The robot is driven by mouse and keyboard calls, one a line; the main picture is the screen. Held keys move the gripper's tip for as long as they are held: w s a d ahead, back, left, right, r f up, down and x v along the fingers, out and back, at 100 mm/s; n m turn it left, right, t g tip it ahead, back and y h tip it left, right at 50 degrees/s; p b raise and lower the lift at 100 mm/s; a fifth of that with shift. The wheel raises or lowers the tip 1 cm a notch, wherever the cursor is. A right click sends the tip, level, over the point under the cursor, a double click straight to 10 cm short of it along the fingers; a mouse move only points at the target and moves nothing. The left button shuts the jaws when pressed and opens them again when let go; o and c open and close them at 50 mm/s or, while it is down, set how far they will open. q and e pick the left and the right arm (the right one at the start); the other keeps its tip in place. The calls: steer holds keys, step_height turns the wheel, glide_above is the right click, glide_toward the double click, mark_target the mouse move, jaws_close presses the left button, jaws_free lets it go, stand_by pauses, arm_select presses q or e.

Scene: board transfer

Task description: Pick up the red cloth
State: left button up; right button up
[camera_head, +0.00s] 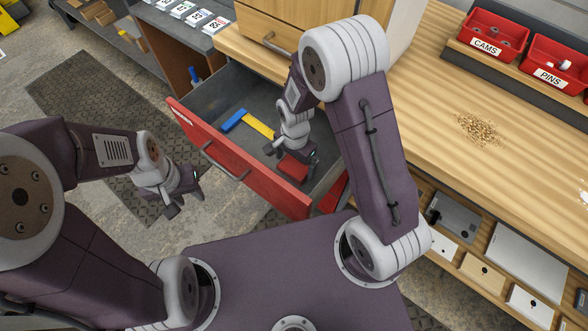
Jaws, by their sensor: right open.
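The red cloth (292,168) is a small red patch inside the open drawer (227,153), near its right end. My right gripper (293,157) reaches down into the drawer right at the cloth, open, with its fingers either side of the red patch. Whether the fingers touch the cloth is hard to tell. The gripper and wrist hide part of it. My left gripper (183,206) hangs over the floor to the left of the drawer, away from the cloth. Its fingertips are small and it looks empty.
A tool with a blue head and yellow handle (257,124) lies in the drawer left of my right gripper. The drawer's red front with its handle stands toward me. The wooden bench (470,180) on the right bears red bins (491,38) and a pile of small bits (478,130).

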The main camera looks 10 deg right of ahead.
mark_target(295, 165)
steer(key=shift+f, duration=0.1)
steer(key=c, duration=1.1)
steer(key=shift+o, duration=0.2)
step_height(295, 165, up, 10)
steer(key=p, duration=0.3)
